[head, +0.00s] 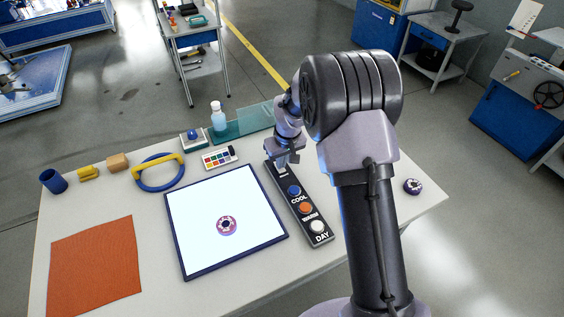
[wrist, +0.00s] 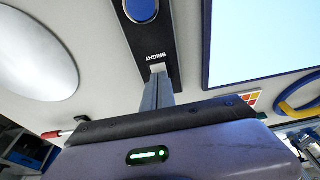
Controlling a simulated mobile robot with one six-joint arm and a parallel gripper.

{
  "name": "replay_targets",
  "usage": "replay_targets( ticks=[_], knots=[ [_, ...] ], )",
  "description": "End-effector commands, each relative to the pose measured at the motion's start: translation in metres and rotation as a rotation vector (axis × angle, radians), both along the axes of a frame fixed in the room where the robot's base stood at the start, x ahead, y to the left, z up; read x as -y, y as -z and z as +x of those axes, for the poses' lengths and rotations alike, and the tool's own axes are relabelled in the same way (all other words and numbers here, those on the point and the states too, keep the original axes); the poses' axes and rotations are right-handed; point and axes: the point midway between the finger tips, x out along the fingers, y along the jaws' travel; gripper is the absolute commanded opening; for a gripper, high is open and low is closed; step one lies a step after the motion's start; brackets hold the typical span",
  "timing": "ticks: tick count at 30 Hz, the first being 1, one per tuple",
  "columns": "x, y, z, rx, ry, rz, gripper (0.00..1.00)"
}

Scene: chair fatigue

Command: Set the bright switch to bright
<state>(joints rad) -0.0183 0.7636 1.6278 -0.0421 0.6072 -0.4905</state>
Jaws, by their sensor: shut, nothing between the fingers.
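A dark control strip (head: 300,204) lies on the table, with a blue COOL button (head: 294,190), an orange button (head: 306,208) and a white DAY button (head: 316,226). My gripper (head: 283,165) is shut and empty at the strip's far end. In the wrist view, my closed fingertips (wrist: 157,70) are at the end of the strip, right by the BRIGHT label (wrist: 156,57). The blue button (wrist: 140,10) is further along. The bright switch is hidden behind my fingers, so its setting and any contact cannot be told.
An orange cloth (head: 96,265) lies at left.

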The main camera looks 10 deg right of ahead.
Motion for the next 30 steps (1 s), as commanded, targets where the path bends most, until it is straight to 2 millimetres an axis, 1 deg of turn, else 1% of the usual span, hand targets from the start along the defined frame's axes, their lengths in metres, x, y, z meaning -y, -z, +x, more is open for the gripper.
replay_targets(
  ticks=[2, 5, 8, 10, 11, 15, 18, 21, 25, 30],
  knots=[
    [0.0, -0.001, 0.0, 0.0, 0.0, 0.0, 0.0],
    [-0.001, -0.011, 0.0, 0.001, 0.0, 0.0, 0.0],
    [-0.003, -0.033, 0.0, 0.002, -0.001, -0.001, 0.0],
    [-0.005, -0.052, -0.001, 0.002, 0.0, 0.0, 0.0],
    [-0.004, -0.056, -0.005, 0.002, 0.001, 0.0, 0.0],
    [0.001, -0.085, -0.021, 0.003, 0.001, 0.0, 0.0],
    [0.003, -0.104, -0.031, 0.001, 0.002, 0.0, 0.0],
    [0.005, -0.117, -0.038, 0.002, 0.001, 0.0, 0.0],
    [0.007, -0.127, -0.044, 0.0, 0.001, 0.0, 0.0],
    [0.007, -0.129, -0.046, 0.0, 0.001, 0.0, 0.0]
  ],
)
